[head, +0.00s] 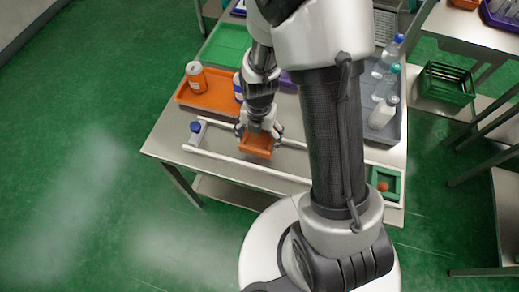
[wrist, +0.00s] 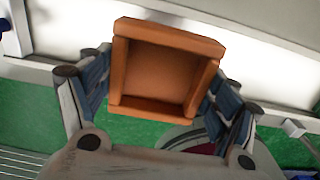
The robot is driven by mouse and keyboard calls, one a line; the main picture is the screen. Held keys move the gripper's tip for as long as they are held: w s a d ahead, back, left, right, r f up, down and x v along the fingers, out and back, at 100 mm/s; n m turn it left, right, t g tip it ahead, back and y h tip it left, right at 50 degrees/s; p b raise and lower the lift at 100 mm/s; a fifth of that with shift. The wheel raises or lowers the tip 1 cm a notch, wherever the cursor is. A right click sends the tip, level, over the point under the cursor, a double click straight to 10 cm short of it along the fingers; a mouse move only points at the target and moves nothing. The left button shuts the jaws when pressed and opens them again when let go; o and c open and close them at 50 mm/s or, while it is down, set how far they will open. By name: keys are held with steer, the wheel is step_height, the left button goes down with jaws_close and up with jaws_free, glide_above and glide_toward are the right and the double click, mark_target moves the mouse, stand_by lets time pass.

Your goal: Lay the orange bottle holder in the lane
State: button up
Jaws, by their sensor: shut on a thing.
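The orange bottle holder (head: 257,147) is a small open box held in my gripper (head: 258,132). The wrist view shows the holder (wrist: 160,75) with its open side facing the camera and a gripper finger (wrist: 92,85) against each side. The lane (head: 217,141) is a strip of table between two white rails. In the head view the holder appears over the lane, near the front rail (head: 235,161). I cannot tell whether it touches the table. My arm hides the right part of the lane.
A blue knob (head: 196,127) sits at the lane's left end. A green box (head: 384,185) with an orange ball is at the right. A grey tray (head: 391,122) holds bottles.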

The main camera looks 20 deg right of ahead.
mark_target(259, 148)
steer(key=shift+w+f+b, duration=0.1)
steer(key=shift+f+b, duration=0.85)
steer(key=shift+f, duration=2.55)
steer(key=shift+f, duration=0.15)
steer(key=o, duration=1.1)
